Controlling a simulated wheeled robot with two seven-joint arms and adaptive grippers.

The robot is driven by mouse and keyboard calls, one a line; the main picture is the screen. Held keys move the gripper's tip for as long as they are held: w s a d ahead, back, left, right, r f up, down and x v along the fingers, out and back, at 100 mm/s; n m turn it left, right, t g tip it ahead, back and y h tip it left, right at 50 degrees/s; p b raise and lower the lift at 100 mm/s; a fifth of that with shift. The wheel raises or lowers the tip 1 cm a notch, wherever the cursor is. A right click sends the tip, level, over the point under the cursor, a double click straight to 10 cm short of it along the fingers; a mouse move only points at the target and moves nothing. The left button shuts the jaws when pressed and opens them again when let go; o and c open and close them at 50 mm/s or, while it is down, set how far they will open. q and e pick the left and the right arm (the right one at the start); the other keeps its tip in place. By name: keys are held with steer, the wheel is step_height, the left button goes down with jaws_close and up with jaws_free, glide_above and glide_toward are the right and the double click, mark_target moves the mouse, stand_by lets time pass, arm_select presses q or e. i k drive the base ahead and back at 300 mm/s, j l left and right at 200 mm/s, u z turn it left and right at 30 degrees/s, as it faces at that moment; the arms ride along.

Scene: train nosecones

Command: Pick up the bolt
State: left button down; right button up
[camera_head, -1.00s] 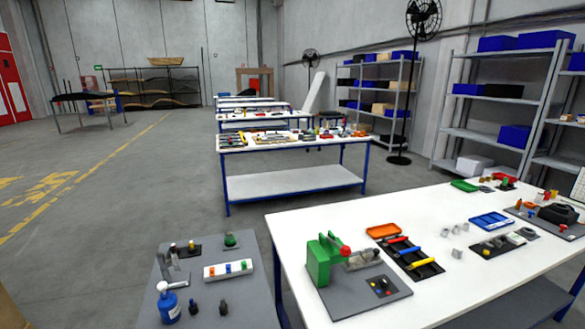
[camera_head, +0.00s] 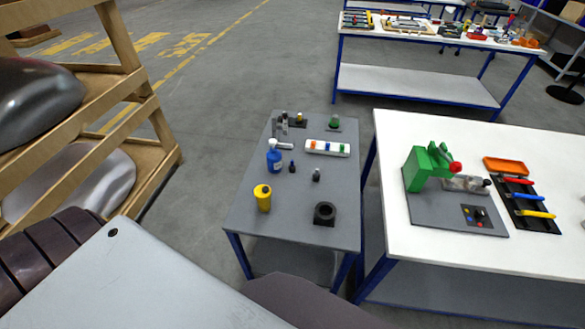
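I cannot make out a bolt for certain. The small grey table (camera_head: 240,222) in the middle holds several small items. Two small dark upright pieces stand there, one near the blue bottle (camera_head: 292,167) and one to its right (camera_head: 316,175); they are too small to identify. A black ring-shaped block (camera_head: 325,213) sits near the table's front right. Neither gripper shows; only parts of my own body fill the bottom left and bottom middle.
A yellow container (camera_head: 263,198) stands on the grey table, with a white strip of coloured parts (camera_head: 327,148) behind. Right is a white table (camera_head: 480,250) with a green press (camera_head: 428,165), an orange tray (camera_head: 505,166) and screwdrivers. A wooden rack (camera_head: 140,90) stands left. Floor between is free.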

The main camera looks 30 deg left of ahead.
mark_target(291, 167)
steer(key=l+u, duration=0.4)
steer(key=l, duration=0.3)
steer(key=l+u, duration=0.45)
steer(key=l, duration=0.25)
